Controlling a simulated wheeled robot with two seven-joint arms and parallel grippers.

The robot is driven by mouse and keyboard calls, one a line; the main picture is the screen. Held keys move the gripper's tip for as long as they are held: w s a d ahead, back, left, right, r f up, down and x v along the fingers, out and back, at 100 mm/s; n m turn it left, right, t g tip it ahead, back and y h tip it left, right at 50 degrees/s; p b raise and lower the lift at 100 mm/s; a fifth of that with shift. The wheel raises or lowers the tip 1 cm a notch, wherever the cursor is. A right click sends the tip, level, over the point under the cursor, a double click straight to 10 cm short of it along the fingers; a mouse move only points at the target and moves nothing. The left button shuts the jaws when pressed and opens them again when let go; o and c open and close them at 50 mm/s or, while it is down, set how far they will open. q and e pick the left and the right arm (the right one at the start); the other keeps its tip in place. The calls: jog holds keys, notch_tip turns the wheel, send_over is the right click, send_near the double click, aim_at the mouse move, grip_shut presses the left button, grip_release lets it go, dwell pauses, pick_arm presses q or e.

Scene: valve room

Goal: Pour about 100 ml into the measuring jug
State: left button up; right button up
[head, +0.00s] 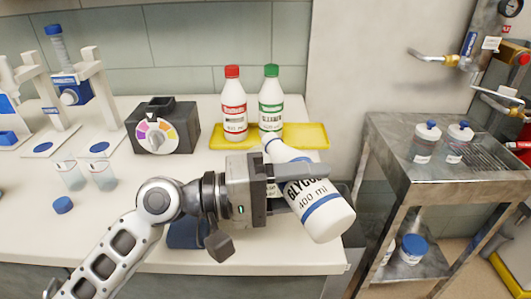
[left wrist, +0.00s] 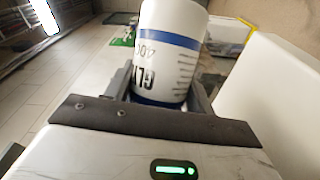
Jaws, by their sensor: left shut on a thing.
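A white bottle (head: 322,212) with blue bands, marked GLYCOL 400 ml, is held in my left gripper (head: 300,182). The gripper is shut around its body. The bottle is tilted, its neck toward the upper left and its base toward the lower right, in front of the yellow tray. I cannot make out a measuring jug for certain; my gripper and the bottle hide part of the bench. My right gripper is not in view.
A yellow tray (head: 313,136) holds a red-capped bottle (head: 233,108) and a green-capped bottle (head: 270,100). A black dial box (head: 163,125) and clear beakers (head: 103,175) stand left. A blue cap (head: 63,205) lies near them. A metal cart (head: 390,133) stands right.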

pick_arm(q)
jog(key=shift+r+n, duration=0.1)
jog(key=shift+n, duration=0.3)
jog(key=shift+s+d, duration=0.25)
jog(key=shift+s, duration=0.1)
dwell(0.4)
jog(key=shift+r+n+h+p, duration=0.3)
jog(key=shift+n+h+p, duration=0.15)
jog(key=shift+n, duration=0.25)
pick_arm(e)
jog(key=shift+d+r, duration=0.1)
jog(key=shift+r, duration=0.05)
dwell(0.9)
